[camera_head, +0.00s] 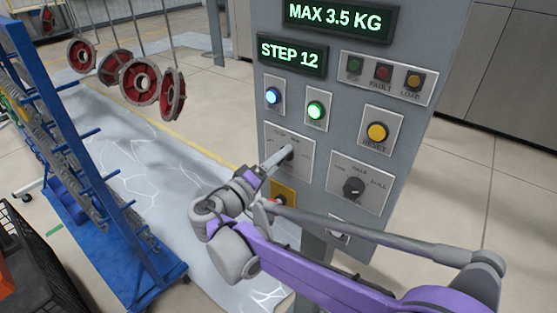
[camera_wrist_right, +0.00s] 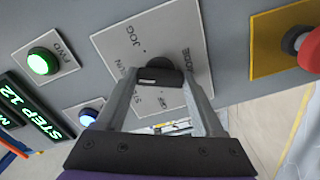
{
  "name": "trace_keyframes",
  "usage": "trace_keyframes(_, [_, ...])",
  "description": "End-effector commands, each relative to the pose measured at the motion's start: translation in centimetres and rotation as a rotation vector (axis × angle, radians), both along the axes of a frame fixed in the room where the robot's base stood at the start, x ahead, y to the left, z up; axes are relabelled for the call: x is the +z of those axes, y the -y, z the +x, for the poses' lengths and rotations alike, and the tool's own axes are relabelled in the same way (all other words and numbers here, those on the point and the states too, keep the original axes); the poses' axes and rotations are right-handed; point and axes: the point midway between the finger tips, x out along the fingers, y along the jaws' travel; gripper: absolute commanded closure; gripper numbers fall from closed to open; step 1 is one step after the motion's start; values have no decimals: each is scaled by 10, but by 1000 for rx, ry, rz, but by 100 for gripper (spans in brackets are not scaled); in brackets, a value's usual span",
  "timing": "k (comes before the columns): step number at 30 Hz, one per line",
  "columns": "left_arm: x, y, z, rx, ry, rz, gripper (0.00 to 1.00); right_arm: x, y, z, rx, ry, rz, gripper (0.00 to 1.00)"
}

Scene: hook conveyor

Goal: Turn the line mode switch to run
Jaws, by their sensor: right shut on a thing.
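The line mode switch is a dark rotary knob (camera_wrist_right: 172,66) on a pale square plate (camera_head: 303,149) low on the grey control panel (camera_head: 344,102). In the right wrist view the plate carries JOG, MODE and partly covered lettering that looks like RUN and STOP. My right gripper (camera_head: 286,153) reaches the plate from the lower left, and its fingers are shut on the knob. The fingers hide much of the knob, so I cannot tell exactly which mark it points to. My left gripper is not in view.
A blue-lit button (camera_head: 273,96) and a green-lit button (camera_head: 316,111) sit above the switch. A second black knob (camera_head: 354,187) is to its right, with a yellow reset button (camera_head: 377,132) above. A red button on a yellow plate (camera_wrist_right: 268,44) is close by. Red wheels (camera_head: 140,80) hang at left.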

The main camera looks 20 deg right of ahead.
Motion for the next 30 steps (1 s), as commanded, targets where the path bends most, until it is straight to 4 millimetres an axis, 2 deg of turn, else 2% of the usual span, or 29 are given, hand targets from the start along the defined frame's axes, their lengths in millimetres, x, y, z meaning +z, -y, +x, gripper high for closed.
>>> trace_keyframes(1, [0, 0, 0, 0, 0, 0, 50, 0, 0, 0, 1, 1, -1, 25])
trace_keyframes(5, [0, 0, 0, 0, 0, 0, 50, 0, 0, 0, 0, 0, -2, 1])
trace_keyframes(6, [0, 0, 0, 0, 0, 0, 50, 0, 0, 0, 0, 0, -2, 0])
trace_keyframes(12, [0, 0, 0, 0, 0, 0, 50, 0, -1, 0, 1, -1, -1, 0])
trace_keyframes(16, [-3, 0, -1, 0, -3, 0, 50, -1, -8, -6, 3, -1, -1, 0])
trace_keyframes(30, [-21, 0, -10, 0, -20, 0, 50, -1, -76, -58, 4, -2, -1, 0])
